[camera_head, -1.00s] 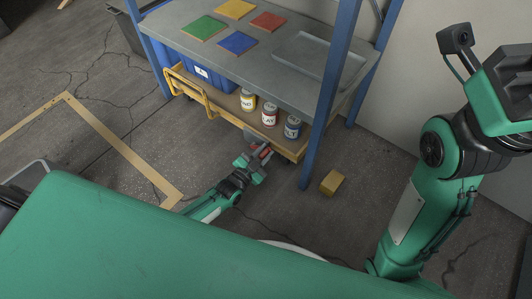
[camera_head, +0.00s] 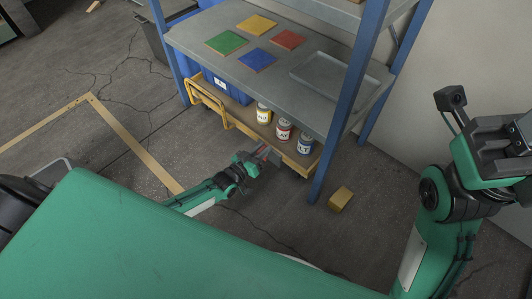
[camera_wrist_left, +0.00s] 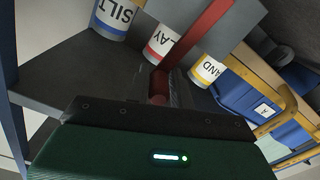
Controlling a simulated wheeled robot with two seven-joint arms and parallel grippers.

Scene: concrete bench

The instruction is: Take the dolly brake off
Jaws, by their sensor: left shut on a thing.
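The dolly stands under the metal shelf, with a yellow edge and a yellow handle (camera_head: 207,98). Its brake is a red lever (camera_head: 264,150) low at its near side. My left gripper (camera_head: 266,154) is at this lever, shut on it. In the left wrist view the red lever (camera_wrist_left: 205,35) runs between the two grey fingers, ending in a red cylinder (camera_wrist_left: 159,83). The fingers hide part of it. My right gripper (camera_head: 500,130) is at the upper right, away from the dolly; its jaw opening is unclear.
The dolly carries a blue bin (camera_head: 222,87) and three cans (camera_head: 284,130). The shelf's blue post (camera_head: 340,120) stands right of the cans. Tape (camera_head: 135,142) marks open floor at left.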

